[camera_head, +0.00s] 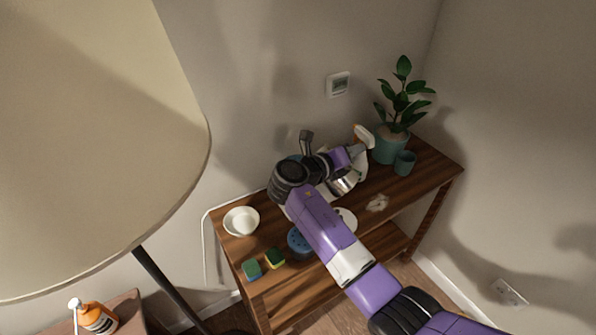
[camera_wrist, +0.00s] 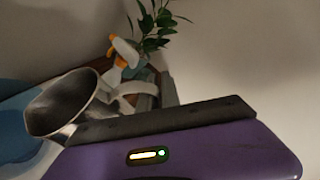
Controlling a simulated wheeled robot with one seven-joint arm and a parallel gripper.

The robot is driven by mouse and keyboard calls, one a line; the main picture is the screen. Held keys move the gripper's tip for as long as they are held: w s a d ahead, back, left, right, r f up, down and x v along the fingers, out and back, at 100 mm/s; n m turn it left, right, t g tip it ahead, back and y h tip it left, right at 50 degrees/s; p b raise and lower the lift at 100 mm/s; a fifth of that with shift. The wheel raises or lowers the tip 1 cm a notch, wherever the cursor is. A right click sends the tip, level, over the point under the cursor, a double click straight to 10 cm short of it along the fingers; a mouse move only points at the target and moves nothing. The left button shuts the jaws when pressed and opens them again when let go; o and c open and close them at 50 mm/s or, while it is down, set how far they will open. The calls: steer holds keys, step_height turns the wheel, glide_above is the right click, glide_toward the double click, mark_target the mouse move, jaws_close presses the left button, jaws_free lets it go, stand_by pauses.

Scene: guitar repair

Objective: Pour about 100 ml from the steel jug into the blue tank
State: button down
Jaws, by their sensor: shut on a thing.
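The steel jug (camera_head: 346,183) is in my gripper (camera_head: 343,163), above the wooden table. In the wrist view the jug (camera_wrist: 60,108) shows its open mouth and looks tilted; its contents cannot be made out. The gripper's dark finger (camera_wrist: 165,121) lies against the jug's side. A blue surface (camera_wrist: 14,140) shows beside and below the jug in the wrist view; I cannot tell whether it is the tank. In the head view a round blue container with a dotted top (camera_head: 297,243) stands beside my forearm, which partly hides it. I see no liquid stream.
On the table (camera_head: 437,168) stand a white bowl (camera_head: 241,221), two sponges (camera_head: 252,269), a spray bottle (camera_head: 362,137), a plant pot (camera_head: 388,148) and a small teal cup (camera_head: 405,163). A large lampshade (camera_head: 90,140) fills the left. A crumpled pale item (camera_head: 377,203) lies near the front edge.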

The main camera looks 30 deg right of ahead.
steer(key=shift+w, duration=0.15)
steer(key=shift+a+r, duration=0.1)
steer(key=shift+r, duration=0.2)
steer(key=shift+w+r+n, duration=0.1)
steer(key=shift+r+n, duration=0.05)
steer(key=shift+n, duration=0.15)
steer(key=shift+w+a+r+n+h+p, duration=0.3)
steer(key=shift+w+r+n+h+p, duration=0.25)
steer(key=shift+p, duration=1.15)
steer(key=shift+w+a+r+n+p, duration=0.35)
steer(key=shift+w+r+n+p, duration=0.25)
steer(key=shift+p, duration=0.4)
